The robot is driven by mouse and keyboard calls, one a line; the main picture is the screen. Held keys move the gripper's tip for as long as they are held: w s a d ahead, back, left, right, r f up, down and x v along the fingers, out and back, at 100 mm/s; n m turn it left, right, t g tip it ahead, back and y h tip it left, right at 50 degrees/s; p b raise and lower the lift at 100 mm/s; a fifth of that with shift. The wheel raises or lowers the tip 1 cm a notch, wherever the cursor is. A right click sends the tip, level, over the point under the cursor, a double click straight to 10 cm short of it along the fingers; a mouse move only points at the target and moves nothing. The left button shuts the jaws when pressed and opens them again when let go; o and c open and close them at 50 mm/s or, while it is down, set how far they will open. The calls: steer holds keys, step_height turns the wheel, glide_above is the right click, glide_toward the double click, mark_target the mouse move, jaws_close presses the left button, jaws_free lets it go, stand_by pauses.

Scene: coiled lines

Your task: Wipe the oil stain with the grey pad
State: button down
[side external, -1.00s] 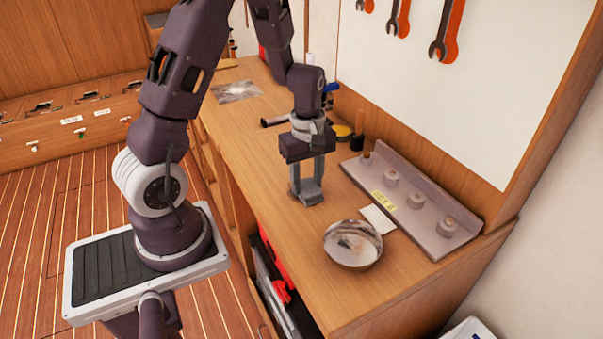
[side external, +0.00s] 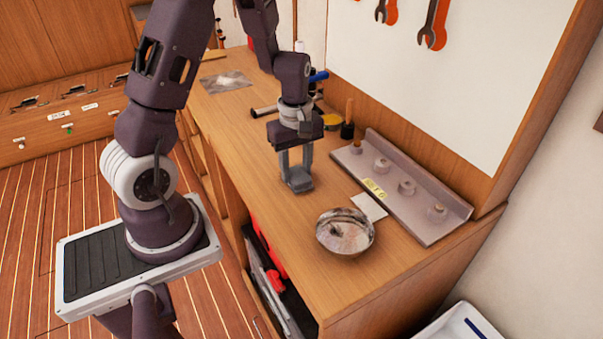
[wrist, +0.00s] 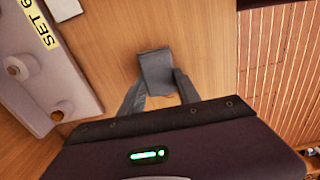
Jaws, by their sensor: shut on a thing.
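My gripper (side external: 296,165) is over the wooden bench, pointing down, with its two grey fingers shut on the grey pad (side external: 298,184). The pad is a small dark grey block at the fingertips, low over the bench top; I cannot tell whether it touches the wood. In the wrist view the pad (wrist: 155,68) sits between the fingertips of my gripper (wrist: 158,84). A grey, smeary patch with a pale middle, seemingly the oil stain (side external: 226,82), lies flat on the far left part of the bench, well away from my gripper.
A shiny metal bowl (side external: 345,231) stands at the near right of the pad. A grey rail with several knobs (side external: 406,187) and a white card (side external: 369,206) lie along the back. A dark tube (side external: 264,112) and a yellow round thing (side external: 331,121) lie behind my gripper.

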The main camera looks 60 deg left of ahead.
steer(key=shift+a, duration=3)
step_height(320, 180, up, 8)
steer(key=shift+r, duration=0.15)
steer(key=shift+d, duration=0.1)
